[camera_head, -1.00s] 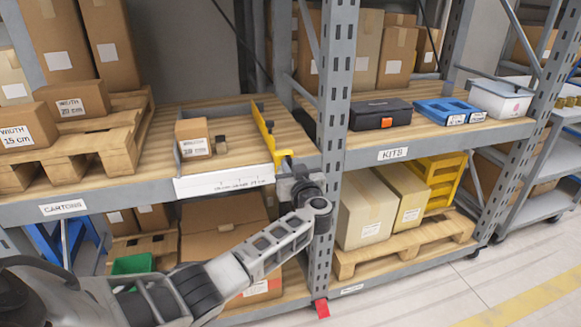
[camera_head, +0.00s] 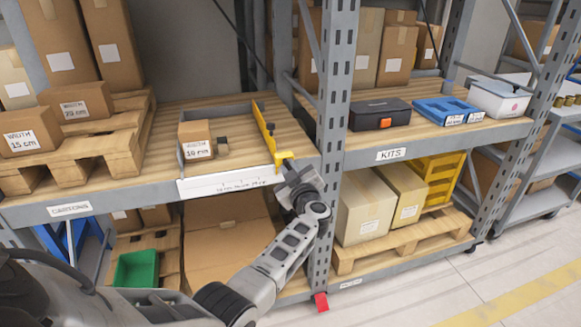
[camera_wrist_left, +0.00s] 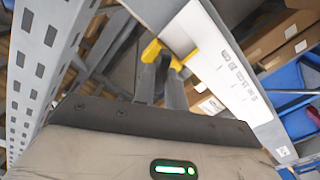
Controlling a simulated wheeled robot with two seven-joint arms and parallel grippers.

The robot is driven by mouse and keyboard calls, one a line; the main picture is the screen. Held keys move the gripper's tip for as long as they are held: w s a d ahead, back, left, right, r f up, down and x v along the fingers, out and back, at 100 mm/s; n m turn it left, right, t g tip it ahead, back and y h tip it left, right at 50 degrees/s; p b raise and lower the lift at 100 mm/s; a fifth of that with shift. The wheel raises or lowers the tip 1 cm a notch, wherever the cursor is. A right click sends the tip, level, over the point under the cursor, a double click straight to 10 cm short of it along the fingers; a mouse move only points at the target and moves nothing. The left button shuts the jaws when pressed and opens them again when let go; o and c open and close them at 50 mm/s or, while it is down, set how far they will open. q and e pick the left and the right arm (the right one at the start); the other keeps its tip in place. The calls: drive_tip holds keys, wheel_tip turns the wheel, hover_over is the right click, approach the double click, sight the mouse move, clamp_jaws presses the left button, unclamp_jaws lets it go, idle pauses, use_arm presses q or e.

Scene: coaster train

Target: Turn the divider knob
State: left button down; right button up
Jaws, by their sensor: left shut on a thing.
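The yellow divider (camera_head: 263,122) stands at the right side of a grey tray on the wooden shelf. Its yellow front-end piece, which looks like the divider knob (camera_head: 284,156), sticks out over the white ruler strip (camera_head: 232,182). My left gripper (camera_head: 288,168) is at this front end, in front of the shelf edge, and is shut on the knob. In the left wrist view the fingers (camera_wrist_left: 160,72) meet the yellow knob (camera_wrist_left: 152,50) beside the ruler; the fingers hide part of it. A carton marked 10 cm (camera_head: 196,141) sits in the tray, left of the divider.
A grey upright (camera_head: 337,130) stands just right of my left gripper. Cartons marked 15 cm (camera_head: 28,137) and wider sit on a pallet at left. A green bin (camera_head: 136,268) and a large open carton are below. Kits lie on the right shelf.

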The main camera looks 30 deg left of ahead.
use_arm(q)
drive_tip(key=n+b, duration=0.1)
drive_tip(key=n, duration=0.2)
drive_tip(key=shift+n, duration=0.4)
drive_tip(key=shift+a+f+n+b, duration=0.1)
drive_tip(key=shift+n+b, duration=0.2)
drive_tip(key=shift+n, duration=0.6)
drive_tip(key=n+b, duration=0.1)
drive_tip(key=n, duration=0.1)
drive_tip(key=shift+s+n, duration=0.1)
drive_tip(key=shift+n, duration=0.3)
drive_tip(key=shift+a+f+n+b, duration=0.1)
drive_tip(key=shift+n+b, duration=1.75)
drive_tip(key=shift+n, duration=1.75)
use_arm(e)
drive_tip(key=shift+w+a+f+m+t+y, duration=0.15)
drive_tip(key=shift+a+f+m, duration=0.15)
drive_tip(key=shift+f, duration=0.15)
drive_tip(key=shift+w+a+f+m+t+y, duration=0.1)
drive_tip(key=shift+a+f+m+t+y, duration=0.15)
drive_tip(key=shift+f, duration=0.3)
use_arm(q)
drive_tip(key=c, duration=1.4)
unclamp_jaws()
drive_tip(key=shift+c, duration=0.2)
use_arm(e)
drive_tip(key=shift+w+a, duration=0.1)
